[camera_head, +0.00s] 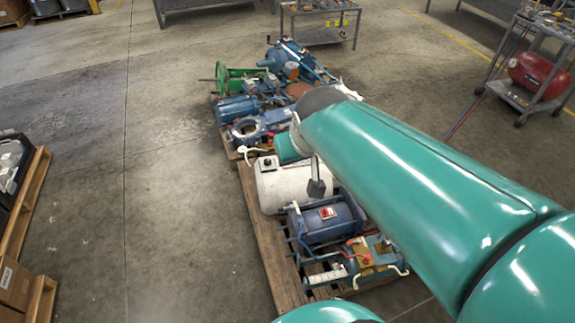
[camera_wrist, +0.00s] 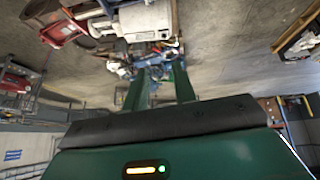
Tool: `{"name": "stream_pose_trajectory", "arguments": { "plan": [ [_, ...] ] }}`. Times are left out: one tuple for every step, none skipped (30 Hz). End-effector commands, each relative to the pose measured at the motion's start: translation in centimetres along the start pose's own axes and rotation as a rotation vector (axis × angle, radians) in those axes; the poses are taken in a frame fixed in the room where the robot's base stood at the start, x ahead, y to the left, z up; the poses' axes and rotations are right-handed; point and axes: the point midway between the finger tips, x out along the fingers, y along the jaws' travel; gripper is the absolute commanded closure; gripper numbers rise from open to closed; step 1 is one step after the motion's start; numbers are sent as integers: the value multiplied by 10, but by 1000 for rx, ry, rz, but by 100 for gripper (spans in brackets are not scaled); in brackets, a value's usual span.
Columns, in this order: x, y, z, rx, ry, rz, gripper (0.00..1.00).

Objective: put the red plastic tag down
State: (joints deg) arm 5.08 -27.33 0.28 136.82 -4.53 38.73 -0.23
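I cannot make out the red plastic tag for certain in either view. A small red patch (camera_head: 327,212) lies on top of a blue motor (camera_head: 322,227) on the near pallet, but I cannot tell if it is the tag. My gripper (camera_wrist: 161,90) shows two green fingers standing apart in the wrist view, with no red tag visible between them. In the head view my teal arm reaches over the pallets and hides most of the gripper.
The near wooden pallet (camera_head: 272,262) also bears a white tank (camera_head: 280,186). A farther pallet holds a green-framed machine (camera_head: 232,78) and blue pumps. A cart with a red compressor (camera_head: 536,76) stands at the right, loaded pallets at the left.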

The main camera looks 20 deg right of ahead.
Motion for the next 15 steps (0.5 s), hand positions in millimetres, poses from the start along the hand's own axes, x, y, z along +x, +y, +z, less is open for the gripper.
{"name": "stream_pose_trajectory", "arguments": {
  "plan": [
    [-16, -9, 14, -3, -3, -19, 73],
    [-23, -13, 23, -3, -10, -30, 73],
    [-31, -18, 34, -3, -20, -45, 73],
    [-37, -22, 41, -4, -26, -54, 73],
    [-41, -25, 48, -5, -32, -63, 73],
    [-46, -28, 56, -6, -40, -74, 73],
    [-49, -30, 61, -6, -46, -81, 73],
    [-52, -32, 65, -7, -49, -86, 73],
    [-54, -33, 70, -7, -54, -91, 73],
    [-55, -34, 72, -8, -57, -93, 73],
    [-56, -35, 73, -8, -59, -95, 73],
    [-56, -35, 74, -8, -61, -97, 73],
    [-56, -35, 74, -8, -61, -97, 73],
    [-56, -35, 74, -8, -62, -97, 73],
    [-56, -35, 74, -8, -62, -96, 73]
  ]
}}
